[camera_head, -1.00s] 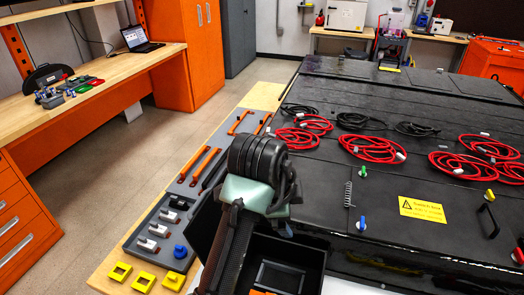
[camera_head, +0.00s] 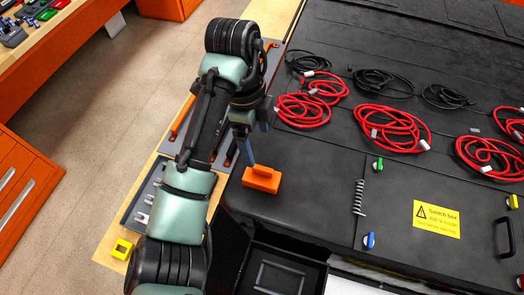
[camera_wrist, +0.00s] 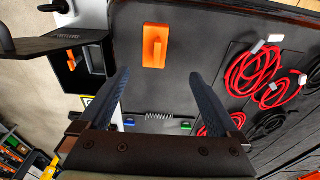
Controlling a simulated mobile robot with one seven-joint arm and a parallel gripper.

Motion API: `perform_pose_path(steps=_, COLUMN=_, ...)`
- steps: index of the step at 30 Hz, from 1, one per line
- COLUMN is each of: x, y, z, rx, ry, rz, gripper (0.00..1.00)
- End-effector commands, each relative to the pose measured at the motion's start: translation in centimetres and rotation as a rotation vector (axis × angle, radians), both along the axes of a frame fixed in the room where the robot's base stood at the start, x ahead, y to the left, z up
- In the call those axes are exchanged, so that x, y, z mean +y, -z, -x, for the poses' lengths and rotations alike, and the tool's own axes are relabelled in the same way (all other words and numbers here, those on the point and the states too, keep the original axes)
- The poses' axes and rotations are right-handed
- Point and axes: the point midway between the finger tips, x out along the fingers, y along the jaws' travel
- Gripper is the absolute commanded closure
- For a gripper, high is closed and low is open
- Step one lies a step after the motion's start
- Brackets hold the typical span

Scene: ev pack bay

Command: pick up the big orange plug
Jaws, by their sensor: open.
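The big orange plug (camera_head: 262,180) lies on the black pack top near its left edge, in the head view. It is a block with a raised bar. In the wrist view the orange plug (camera_wrist: 155,46) lies beyond the fingertips, in line with the gap between them. My gripper (camera_wrist: 158,76) is open and empty, its two dark blue fingers apart. In the head view my gripper (camera_head: 254,142) is above and just behind the plug, partly hidden by my arm. I cannot tell how high the fingertips are above it.
Red cables (camera_head: 392,130) and black cables lie coiled on the pack. A coil spring (camera_head: 359,197), green and blue knobs and a yellow label (camera_head: 437,218) are right of the plug. A black bin (camera_head: 280,262) is in front. The grey tool tray (camera_head: 140,200) is left, partly behind my arm.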

Motion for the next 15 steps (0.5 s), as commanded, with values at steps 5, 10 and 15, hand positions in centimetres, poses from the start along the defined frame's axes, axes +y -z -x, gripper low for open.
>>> perform_pose_path(steps=5, x=-0.5, y=2.8, z=0.2, rx=0.004, ry=0.001, rz=0.005, gripper=0.03)
perform_pose_path(steps=10, x=-0.8, y=6.2, z=0.3, rx=0.002, ry=0.0, rz=0.003, gripper=0.03)
perform_pose_path(steps=15, x=-0.9, y=7.6, z=0.4, rx=0.0, ry=0.001, rz=0.002, gripper=0.03)
